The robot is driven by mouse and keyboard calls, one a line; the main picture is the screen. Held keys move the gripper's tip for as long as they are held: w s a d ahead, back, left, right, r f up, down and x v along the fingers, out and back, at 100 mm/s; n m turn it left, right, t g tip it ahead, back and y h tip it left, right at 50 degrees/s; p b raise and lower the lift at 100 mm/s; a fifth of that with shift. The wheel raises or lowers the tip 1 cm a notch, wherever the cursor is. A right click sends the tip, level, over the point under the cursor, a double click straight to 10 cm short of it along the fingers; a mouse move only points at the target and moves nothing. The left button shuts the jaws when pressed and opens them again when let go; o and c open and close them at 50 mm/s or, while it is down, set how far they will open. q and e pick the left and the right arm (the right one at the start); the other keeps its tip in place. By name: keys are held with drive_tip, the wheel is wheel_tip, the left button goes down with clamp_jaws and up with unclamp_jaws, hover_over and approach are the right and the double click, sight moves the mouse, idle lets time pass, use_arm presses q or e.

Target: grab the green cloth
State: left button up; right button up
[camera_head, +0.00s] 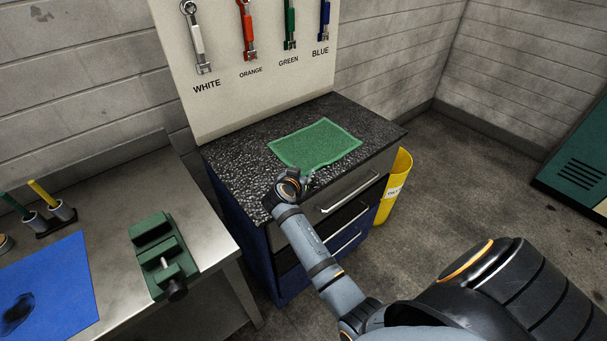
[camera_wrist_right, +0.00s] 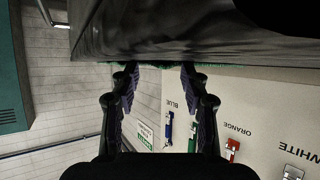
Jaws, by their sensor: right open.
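The green cloth (camera_head: 315,144) lies flat, slightly askew, on the dark speckled top (camera_head: 240,159) of a blue cabinet. My right gripper (camera_head: 308,179) is at the front edge of that top, just short of the cloth's near edge; my wrist partly hides it in the head view. In the right wrist view its two fingers (camera_wrist_right: 157,72) are spread apart with nothing between them. The cloth shows there only as a thin green strip (camera_wrist_right: 153,64) along the edge of the cabinet, close to the fingertips. I cannot tell whether they touch it. My left gripper is not in view.
A tool board (camera_head: 270,70) with labelled wrenches stands behind the cabinet. A yellow bin (camera_head: 394,190) is at its right side. A metal bench (camera_head: 110,240) at left carries a green vise (camera_head: 162,258) and a blue mat (camera_head: 50,290). Floor to the right is clear.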

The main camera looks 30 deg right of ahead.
drive_tip(key=shift+f, duration=0.15)
clamp_jaws()
idle(0.4)
wheel_tip(320, 180, up, 39)
drive_tip(key=p, duration=1.4)
drive_tip(key=shift+p, duration=0.3)
